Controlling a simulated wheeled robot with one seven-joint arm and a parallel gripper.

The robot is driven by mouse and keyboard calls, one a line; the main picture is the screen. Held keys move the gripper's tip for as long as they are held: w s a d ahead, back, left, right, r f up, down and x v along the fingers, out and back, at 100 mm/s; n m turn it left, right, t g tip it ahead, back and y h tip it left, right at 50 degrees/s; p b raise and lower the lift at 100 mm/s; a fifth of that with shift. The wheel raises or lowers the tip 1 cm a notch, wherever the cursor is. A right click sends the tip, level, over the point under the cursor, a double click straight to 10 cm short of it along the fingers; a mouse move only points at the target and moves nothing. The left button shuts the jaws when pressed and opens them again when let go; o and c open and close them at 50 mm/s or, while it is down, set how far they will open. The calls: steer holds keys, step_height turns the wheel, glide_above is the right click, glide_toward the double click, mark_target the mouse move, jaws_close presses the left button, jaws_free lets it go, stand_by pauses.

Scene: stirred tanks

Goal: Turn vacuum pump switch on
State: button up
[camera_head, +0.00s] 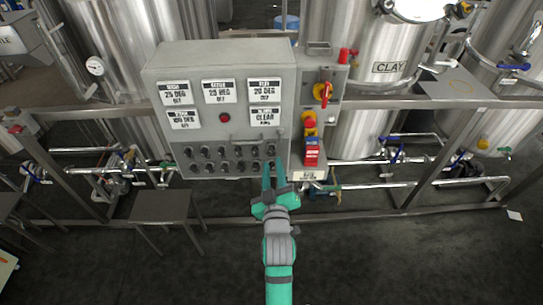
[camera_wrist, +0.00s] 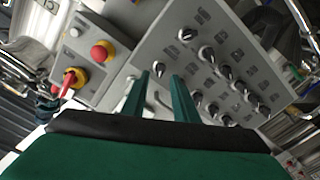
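The grey control panel (camera_head: 205,129) stands ahead, with two rows of dark rotary switches (camera_head: 238,151) along its lower part. The wrist view shows these switches (camera_wrist: 207,54) tilted, as black knobs with pale pointers, to the right of the fingers. Their labels are too small to read, so I cannot tell which is the vacuum pump switch or how it is set. My gripper (camera_head: 272,168) is at the panel's lower right corner.
A metal rail (camera_head: 415,103) and pipes run alongside tanks. Open floor lies in front, with a small table (camera_head: 160,205) at left.

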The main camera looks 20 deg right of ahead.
mark_target(272, 153)
steer(key=shift+x, duration=2.7)
jaws_close()
